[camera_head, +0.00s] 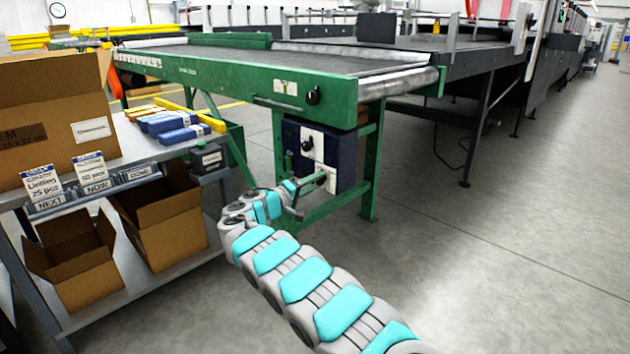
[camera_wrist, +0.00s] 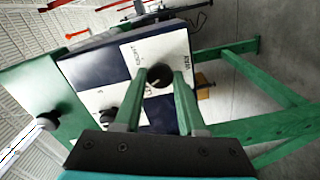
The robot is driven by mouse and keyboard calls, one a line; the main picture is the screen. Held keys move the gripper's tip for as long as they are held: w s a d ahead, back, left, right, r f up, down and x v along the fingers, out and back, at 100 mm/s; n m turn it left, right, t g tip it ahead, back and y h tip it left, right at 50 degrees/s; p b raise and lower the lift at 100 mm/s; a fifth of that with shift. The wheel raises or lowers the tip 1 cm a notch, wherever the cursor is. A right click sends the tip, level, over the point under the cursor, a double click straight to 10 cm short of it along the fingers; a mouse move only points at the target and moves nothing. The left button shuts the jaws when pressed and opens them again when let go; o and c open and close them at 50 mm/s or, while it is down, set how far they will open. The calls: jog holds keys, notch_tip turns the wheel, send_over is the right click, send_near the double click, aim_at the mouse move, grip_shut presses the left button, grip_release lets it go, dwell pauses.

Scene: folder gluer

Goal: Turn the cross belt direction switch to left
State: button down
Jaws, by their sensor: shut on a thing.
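A dark blue control box (camera_head: 345,150) with a white front panel hangs under the green conveyor. It also shows tilted in the wrist view (camera_wrist: 85,70). My gripper (camera_head: 322,180) reaches the lower part of this panel. In the wrist view my gripper (camera_wrist: 161,78) has one finger on each side of a round black knob (camera_wrist: 160,75) and is shut on it. The knob carries a pale pointer mark; the lettering beside it is too small to read surely. In the head view my gripper hides this knob. A second black knob (camera_head: 307,145) sits higher on the panel, apart from my fingers.
Another black knob (camera_head: 313,96) is on the green conveyor (camera_head: 250,70) side rail. A grey shelf cart (camera_head: 150,150) with open cartons (camera_head: 165,215) stands left of my arm. Green legs (camera_head: 370,165) flank the box. The floor to the right is clear.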

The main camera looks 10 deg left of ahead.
jog(key=shift+r+n+p, duration=0.1)
jog(key=shift+n+p, duration=0.65)
jog(key=shift+n, duration=1.15)
jog(key=shift+a, duration=0.1)
jog(key=c, duration=0.5)
grip_release()
jog(key=v, duration=0.7)
jog(key=shift+s+a, duration=0.2)
jog(key=shift+s, duration=0.1)
